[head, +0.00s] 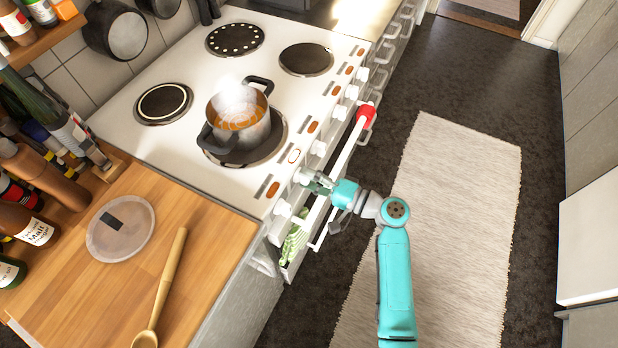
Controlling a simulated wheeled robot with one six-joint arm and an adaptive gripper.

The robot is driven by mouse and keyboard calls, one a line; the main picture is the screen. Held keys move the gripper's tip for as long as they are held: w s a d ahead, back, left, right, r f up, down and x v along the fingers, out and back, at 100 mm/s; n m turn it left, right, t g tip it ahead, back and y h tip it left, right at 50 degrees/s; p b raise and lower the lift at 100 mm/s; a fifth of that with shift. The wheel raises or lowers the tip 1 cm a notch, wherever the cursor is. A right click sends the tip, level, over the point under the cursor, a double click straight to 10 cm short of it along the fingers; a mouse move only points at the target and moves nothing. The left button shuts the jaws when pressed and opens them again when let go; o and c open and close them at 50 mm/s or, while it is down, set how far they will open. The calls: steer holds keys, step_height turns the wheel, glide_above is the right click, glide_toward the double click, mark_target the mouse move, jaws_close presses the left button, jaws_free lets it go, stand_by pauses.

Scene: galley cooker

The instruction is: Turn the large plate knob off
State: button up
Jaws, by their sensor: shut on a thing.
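The white cooker (187,64) has a row of white knobs along its front edge. My gripper (316,183) is at this front edge, reaching in from the right, and is shut on a white knob (302,176), the second from the near end. The fingers partly hide this knob, and its pointer setting cannot be read. A steaming steel pot (240,126) with orange-brown liquid stands on the large plate (275,143) at the front left of the hob. No label tells which knob belongs to this plate.
Nearby knobs (283,208) (319,148) sit on either side of my gripper. An oven rail (345,150) with a red item (366,115) runs below. A wooden counter (215,235) with a spoon (165,285) is at left. The rug (450,200) is clear beyond my arm.

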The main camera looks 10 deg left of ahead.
steer(key=shift+f, duration=0.1)
steer(key=o, duration=1.2)
steer(key=shift+c, duration=0.2)
steer(key=v, duration=1.2)
